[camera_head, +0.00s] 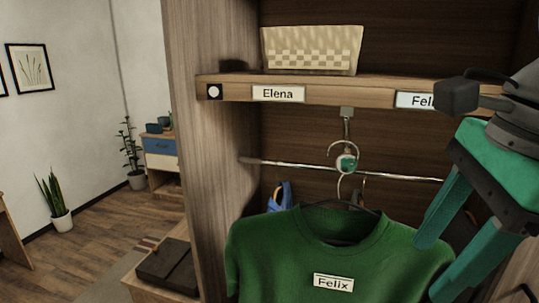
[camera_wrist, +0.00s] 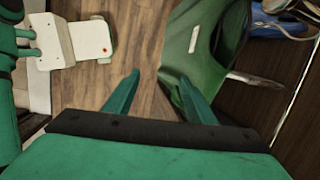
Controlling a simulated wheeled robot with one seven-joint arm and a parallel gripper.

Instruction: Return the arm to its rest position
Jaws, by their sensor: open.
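My gripper (camera_head: 452,235) is at the right of the head view, in front of the wardrobe and beside the green sweater (camera_head: 290,255). Its two teal fingers are apart, with nothing between them. In the wrist view the fingers of my gripper (camera_wrist: 160,95) point over the wooden floor, and the right finger overlaps the edge of the green sweater (camera_wrist: 205,65). The sweater hangs on a hanger below the rail and carries a "Felix" label. Whether the finger touches the sweater, I cannot tell.
A metal rail (camera_head: 290,167) runs under a shelf (camera_head: 340,92) labelled "Elena" and "Fel…", the rest hidden by my arm. A woven basket (camera_head: 312,50) stands on the shelf. A dark case (camera_head: 170,265) lies at lower left. Open floor (camera_head: 95,240) is to the left.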

